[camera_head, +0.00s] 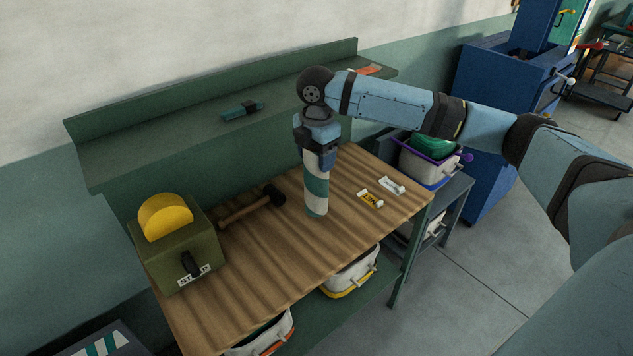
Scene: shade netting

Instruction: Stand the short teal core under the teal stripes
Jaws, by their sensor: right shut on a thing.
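An upright cylinder (316,187) with white and teal bands, likely the teal core, is in the middle of the view over the wooden bench top. My right gripper (319,158) points down and is shut around its upper end. Whether its bottom touches the wood I cannot tell. A white label with teal stripes (101,346) shows on a dark surface at the lower left, cut off by the picture edge. My left gripper is out of view.
The bench (245,262) carries a mallet (252,206), a green box with a yellow disc (180,248), and two small labels, yellow (370,199) and white (391,186). A green shelf (185,125) runs behind. Bins (351,273) sit below; the bench's front middle is clear.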

